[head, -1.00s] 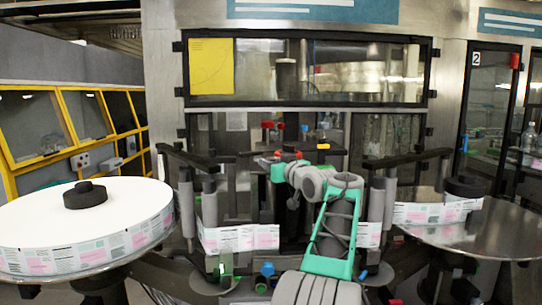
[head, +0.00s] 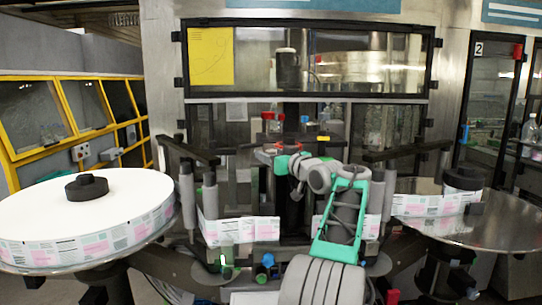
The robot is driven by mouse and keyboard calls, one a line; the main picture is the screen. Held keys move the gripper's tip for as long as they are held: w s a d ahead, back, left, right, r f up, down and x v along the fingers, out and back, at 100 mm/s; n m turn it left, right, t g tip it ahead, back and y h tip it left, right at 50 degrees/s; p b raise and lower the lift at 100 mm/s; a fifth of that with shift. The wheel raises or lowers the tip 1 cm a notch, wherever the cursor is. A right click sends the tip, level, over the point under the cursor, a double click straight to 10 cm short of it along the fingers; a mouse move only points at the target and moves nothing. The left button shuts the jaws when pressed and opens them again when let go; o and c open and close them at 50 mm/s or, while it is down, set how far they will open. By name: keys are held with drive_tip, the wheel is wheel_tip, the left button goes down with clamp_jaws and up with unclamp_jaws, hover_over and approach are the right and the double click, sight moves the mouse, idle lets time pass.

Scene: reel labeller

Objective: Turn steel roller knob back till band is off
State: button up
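My arm (head: 343,215) reaches up from the bottom middle of the head view to the centre of the labelling machine. My gripper (head: 283,163) is at the arm's far end, small and partly hidden by the wrist. I cannot tell whether its fingers are open or shut, or whether it touches anything. A red ring-like part (head: 288,147) and a red knob-like part (head: 271,116) show just behind and above it. I cannot make out which part is the steel roller knob. The printed label band (head: 240,230) runs across the machine's front, passing behind my arm.
A large label reel (head: 95,215) with a black hub lies at left. A steel disc (head: 490,232) with a smaller reel of labels (head: 435,204) stands at right. Grey rollers (head: 210,205) and black bars (head: 412,154) flank my arm. A glass window (head: 310,60) is behind.

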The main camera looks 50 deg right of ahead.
drive_tip(key=shift+s+f+b, duration=0.1)
drive_tip(key=shift+s+b, duration=0.2)
drive_tip(key=shift+s, duration=0.15)
drive_tip(key=b+v, duration=0.2)
drive_tip(key=v, duration=0.5)
drive_tip(key=shift+a, duration=0.1)
